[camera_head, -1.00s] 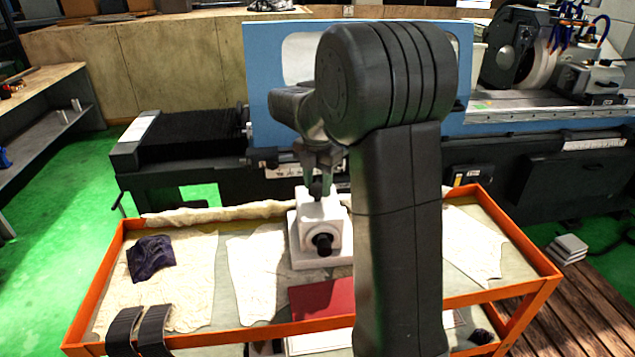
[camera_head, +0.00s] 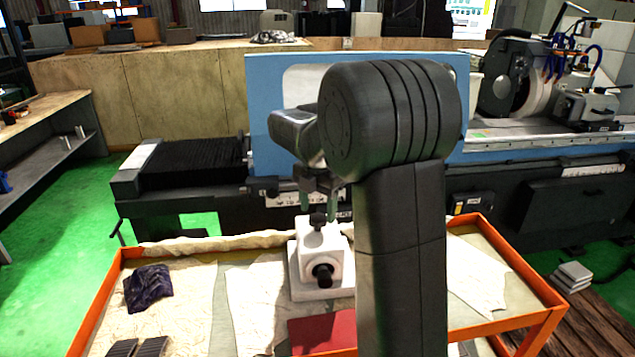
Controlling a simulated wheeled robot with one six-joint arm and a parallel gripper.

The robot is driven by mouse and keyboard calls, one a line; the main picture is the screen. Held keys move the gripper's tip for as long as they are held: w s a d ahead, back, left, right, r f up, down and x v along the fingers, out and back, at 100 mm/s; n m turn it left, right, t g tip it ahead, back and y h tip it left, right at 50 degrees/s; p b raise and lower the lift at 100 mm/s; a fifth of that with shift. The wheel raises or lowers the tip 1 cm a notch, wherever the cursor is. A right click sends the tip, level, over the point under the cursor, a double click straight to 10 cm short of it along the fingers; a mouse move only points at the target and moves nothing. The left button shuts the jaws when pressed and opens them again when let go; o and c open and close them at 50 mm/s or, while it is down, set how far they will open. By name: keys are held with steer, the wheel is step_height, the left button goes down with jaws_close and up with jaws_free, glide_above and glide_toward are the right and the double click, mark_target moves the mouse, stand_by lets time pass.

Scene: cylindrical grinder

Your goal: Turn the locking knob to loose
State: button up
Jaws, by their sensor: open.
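The white block fixture (camera_head: 305,262) stands on the orange cart. A black knob (camera_head: 317,221) sits on its top, and another black knob (camera_head: 322,274) sticks out of its front face. I cannot tell from the picture which one is the locking knob. My gripper (camera_head: 318,203) is open and points down at the top knob, with its fingers at or just above the knob's height. My own arm hides the right part of the fixture and some of the gripper.
The orange cart (camera_head: 92,300) carries paper sheets, a dark purple cloth (camera_head: 148,287) and a red book (camera_head: 322,332). The grinder with its blue panel (camera_head: 262,100) stands close behind. Green floor is free at the left.

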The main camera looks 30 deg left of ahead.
mark_target(318, 217)
step_height(318, 217, up, 12)
steer(key=b, duration=0.1)
stand_by(0.6)
step_height(318, 217, down, 14)
steer(key=shift+r+p, duration=0.1)
steer(key=shift+p, duration=0.7)
